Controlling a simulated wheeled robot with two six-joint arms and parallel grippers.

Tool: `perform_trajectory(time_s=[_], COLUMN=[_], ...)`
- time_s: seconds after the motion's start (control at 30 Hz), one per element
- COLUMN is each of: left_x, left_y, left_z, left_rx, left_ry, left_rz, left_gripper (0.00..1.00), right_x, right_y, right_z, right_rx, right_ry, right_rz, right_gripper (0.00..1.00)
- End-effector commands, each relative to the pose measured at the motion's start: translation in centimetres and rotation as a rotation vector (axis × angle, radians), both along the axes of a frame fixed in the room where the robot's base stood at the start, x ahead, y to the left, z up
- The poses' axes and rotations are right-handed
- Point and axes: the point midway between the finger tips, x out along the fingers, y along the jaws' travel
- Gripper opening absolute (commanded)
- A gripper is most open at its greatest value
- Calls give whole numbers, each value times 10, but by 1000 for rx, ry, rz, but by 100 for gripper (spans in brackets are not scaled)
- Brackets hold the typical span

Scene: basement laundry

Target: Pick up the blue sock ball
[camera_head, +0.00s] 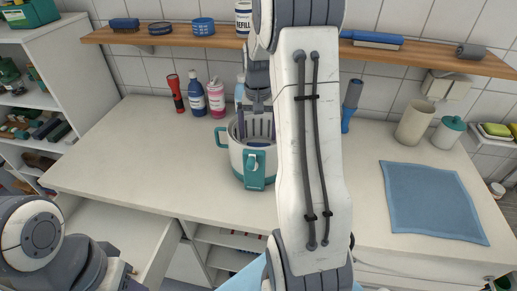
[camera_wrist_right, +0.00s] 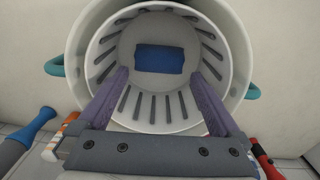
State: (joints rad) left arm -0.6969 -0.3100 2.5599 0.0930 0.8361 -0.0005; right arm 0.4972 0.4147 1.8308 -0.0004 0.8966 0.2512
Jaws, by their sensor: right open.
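The blue sock ball (camera_wrist_right: 160,59) lies on the bottom of a white slotted basket (camera_wrist_right: 235,45) with teal handles. My right gripper (camera_wrist_right: 160,75) is open and points down into the basket, with a finger on each side and the sock ball beyond the fingertips. It holds nothing. In the head view, the right gripper (camera_head: 257,124) is over the basket opening, partly hidden by my arm. My left gripper does not show; only part of the left arm is at lower left.
A red flashlight (camera_head: 176,93), a dark blue bottle (camera_head: 196,97) and a pink bottle (camera_head: 216,99) stand behind the basket. A blue cloth (camera_head: 432,200) and a beige cup (camera_head: 414,122) are to the right. A wooden shelf (camera_head: 120,36) runs above. The counter's left part is clear.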

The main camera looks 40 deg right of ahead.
Motion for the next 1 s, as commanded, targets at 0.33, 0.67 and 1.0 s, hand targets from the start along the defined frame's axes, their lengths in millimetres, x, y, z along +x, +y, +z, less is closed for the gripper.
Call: perform_trajectory(time_s=[0.33,0.67,1.0], left_x=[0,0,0], left_y=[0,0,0], left_z=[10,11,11], left_rx=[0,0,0], left_ry=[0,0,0], left_rz=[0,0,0], left_gripper=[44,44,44], right_x=[-3,-2,-2], right_y=[0,0,0], right_z=[-42,-55,-55], right_rx=[3,1,0], right_ry=[3,-1,-1], right_rz=[1,2,2], right_gripper=[100,100,34])
